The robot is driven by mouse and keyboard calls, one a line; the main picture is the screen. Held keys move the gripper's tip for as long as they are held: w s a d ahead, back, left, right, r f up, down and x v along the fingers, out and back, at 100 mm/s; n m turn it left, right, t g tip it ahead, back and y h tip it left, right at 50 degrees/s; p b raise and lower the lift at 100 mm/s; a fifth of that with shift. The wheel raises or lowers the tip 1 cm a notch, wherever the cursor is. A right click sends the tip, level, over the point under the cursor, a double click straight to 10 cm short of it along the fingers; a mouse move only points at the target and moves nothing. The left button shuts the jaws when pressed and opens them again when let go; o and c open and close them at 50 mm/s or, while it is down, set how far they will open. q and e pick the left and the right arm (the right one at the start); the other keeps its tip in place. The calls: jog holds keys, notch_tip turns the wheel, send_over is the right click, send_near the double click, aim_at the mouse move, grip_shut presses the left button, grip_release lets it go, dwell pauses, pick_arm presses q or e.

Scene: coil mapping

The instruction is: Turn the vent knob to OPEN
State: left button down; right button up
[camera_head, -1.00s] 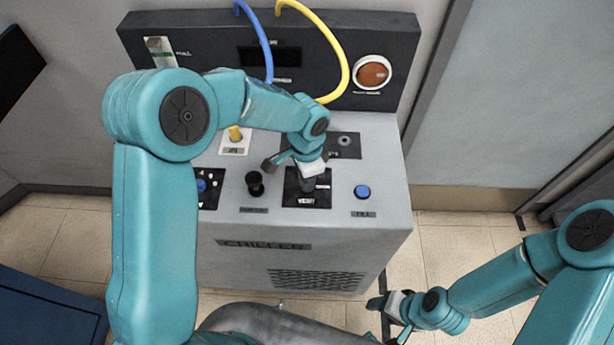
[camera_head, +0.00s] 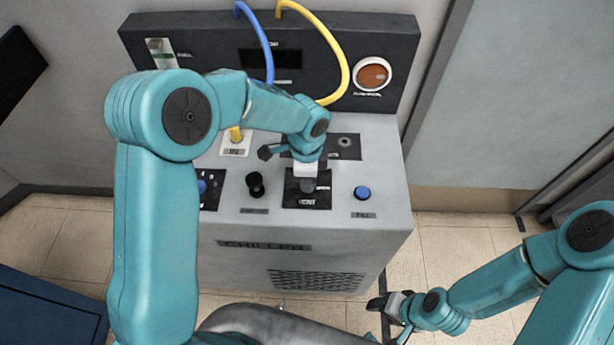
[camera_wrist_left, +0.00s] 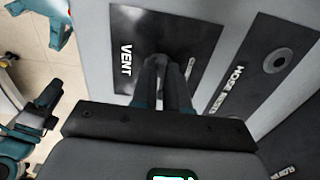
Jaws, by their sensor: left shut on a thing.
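The vent knob (camera_head: 308,185) is a dark knob on the black VENT plate (camera_head: 291,201) on top of the grey chiller (camera_head: 330,235). My left gripper (camera_head: 307,176) reaches down onto it from above and is shut on it. In the left wrist view the two fingers (camera_wrist_left: 166,85) meet at the knob beside the VENT lettering, and they hide most of it. The knob's pointer and the OPEN mark cannot be made out. My right gripper (camera_head: 382,304) is low at the right, away from the panel; its jaws are too small to judge.
A black knob (camera_head: 255,184) stands left of the VENT plate, and a blue FILL button (camera_head: 362,192) right of it. A blue hose (camera_head: 262,45) and a yellow hose (camera_head: 335,50) loop behind my left arm. A round orange lamp (camera_head: 372,75) is on the back panel.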

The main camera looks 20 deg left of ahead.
pick_arm(q)
jog(key=shift+w+a+r, duration=0.1)
jog(key=shift+r, duration=0.05)
jog(key=c, duration=1.1)
grip_release()
jog(key=shift+c, duration=0.2)
notch_tip(320, 180, up, 16)
jog(key=shift+r, duration=0.15)
